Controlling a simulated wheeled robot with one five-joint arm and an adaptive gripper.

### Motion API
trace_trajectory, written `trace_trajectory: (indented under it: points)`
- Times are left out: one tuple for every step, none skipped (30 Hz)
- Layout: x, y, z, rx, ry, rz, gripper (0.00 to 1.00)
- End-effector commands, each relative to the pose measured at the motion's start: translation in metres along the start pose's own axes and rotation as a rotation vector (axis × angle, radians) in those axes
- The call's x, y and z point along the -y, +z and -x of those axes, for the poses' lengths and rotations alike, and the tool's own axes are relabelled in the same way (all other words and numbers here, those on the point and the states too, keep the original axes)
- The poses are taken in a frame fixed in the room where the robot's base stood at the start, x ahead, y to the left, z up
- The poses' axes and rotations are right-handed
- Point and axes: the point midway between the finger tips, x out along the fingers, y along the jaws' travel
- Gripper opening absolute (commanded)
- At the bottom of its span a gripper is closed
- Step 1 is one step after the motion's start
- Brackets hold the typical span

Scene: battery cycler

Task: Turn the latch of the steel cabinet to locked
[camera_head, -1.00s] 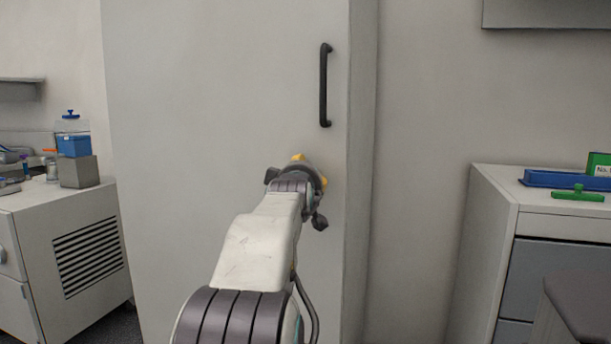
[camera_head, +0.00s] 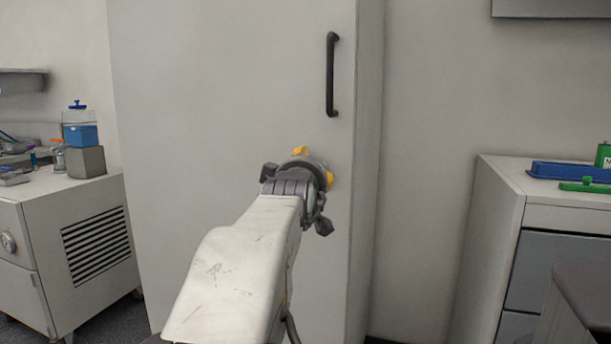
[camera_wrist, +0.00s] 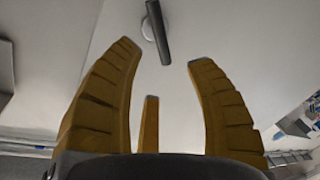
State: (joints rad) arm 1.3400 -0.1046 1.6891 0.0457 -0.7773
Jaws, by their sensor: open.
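The steel cabinet (camera_head: 220,80) is a tall pale grey cabinet with a black vertical handle (camera_head: 331,75) on its door. In the wrist view the latch (camera_wrist: 158,32) is a dark bar on a round pale base, on the cabinet door (camera_wrist: 215,30). It lies beyond the tips, about midway between them, and looks slightly tilted in this view. My gripper (camera_wrist: 160,55) is open, its yellow fingers apart with nothing between them. In the head view my gripper (camera_head: 314,166) is in front of the door below the handle, and my arm hides the latch.
A vented white cabinet (camera_head: 45,250) stands at the left with a blue-capped bottle (camera_head: 80,125) and a grey block (camera_head: 86,162) on it. A white drawer unit (camera_head: 500,210) with a blue tray (camera_head: 580,172) stands at the right. A dark stool (camera_head: 590,290) is at the lower right.

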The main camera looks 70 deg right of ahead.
Motion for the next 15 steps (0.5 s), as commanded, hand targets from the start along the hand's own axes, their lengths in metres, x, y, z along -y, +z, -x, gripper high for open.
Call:
trace_trajectory:
  points:
    - [0.000,0.000,0.008,-0.001,0.001,0.000,0.50]
    - [0.000,0.000,0.012,-0.001,0.000,0.000,0.50]
    - [0.000,-0.001,0.017,-0.001,0.001,0.000,0.50]
    - [0.000,-0.001,0.020,-0.001,0.001,0.000,0.50]
    - [0.000,0.000,0.023,-0.001,0.000,0.000,0.50]
    - [0.000,0.000,0.026,-0.001,0.000,0.000,0.50]
    - [0.000,0.000,0.029,-0.001,0.000,0.000,0.50]
    - [0.000,0.000,0.031,-0.001,0.000,0.000,0.50]
    - [0.000,0.000,0.033,-0.001,0.000,0.000,0.50]
    - [0.000,0.000,0.035,-0.001,0.000,0.000,0.50]
    - [0.001,0.000,0.036,0.000,-0.001,0.000,0.50]
    - [0.001,0.000,0.037,0.000,-0.001,0.000,0.50]
    - [0.001,0.000,0.038,0.000,-0.001,0.000,0.50]
    - [0.001,0.000,0.038,0.000,-0.001,0.000,0.50]
    - [0.001,0.000,0.039,0.000,-0.001,0.000,0.50]
